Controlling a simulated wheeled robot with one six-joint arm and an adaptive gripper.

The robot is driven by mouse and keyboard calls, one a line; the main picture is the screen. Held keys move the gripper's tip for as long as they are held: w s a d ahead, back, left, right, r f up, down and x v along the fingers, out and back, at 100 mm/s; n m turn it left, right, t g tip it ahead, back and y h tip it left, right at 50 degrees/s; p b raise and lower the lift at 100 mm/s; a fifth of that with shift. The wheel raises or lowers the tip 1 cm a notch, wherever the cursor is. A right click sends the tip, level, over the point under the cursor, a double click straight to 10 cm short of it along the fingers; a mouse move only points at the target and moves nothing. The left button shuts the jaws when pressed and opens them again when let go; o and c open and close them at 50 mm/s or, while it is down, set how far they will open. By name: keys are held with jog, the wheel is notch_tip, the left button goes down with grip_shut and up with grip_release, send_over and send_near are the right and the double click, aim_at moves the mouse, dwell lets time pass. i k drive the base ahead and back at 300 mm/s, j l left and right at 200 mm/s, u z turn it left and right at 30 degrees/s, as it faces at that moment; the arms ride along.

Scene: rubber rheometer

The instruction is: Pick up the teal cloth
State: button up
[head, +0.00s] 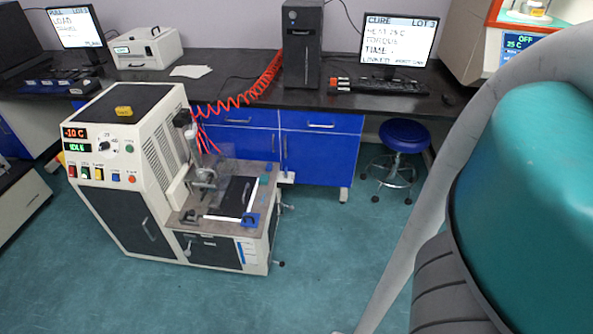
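I cannot make out a teal cloth for certain in the head view. Small blue-teal patches (263,181) show at the right edge of the worktop on the white floor-standing machine (150,150). They are too small to identify. A blue piece with a dark part on it (250,219) sits at the worktop's front right corner. My gripper is not in view. A large teal and grey part of my own arm fills the right side and hides what is behind it.
A dark bench (245,93) with blue cabinets (320,150) runs along the back, carrying monitors, keyboards and a black tower (301,45). A blue stool (404,135) stands before it. A red coiled hose (245,95) reaches the machine. The teal floor (330,250) is clear in front.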

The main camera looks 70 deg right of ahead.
aim_at(264, 179)
jog(key=z, duration=1.35)
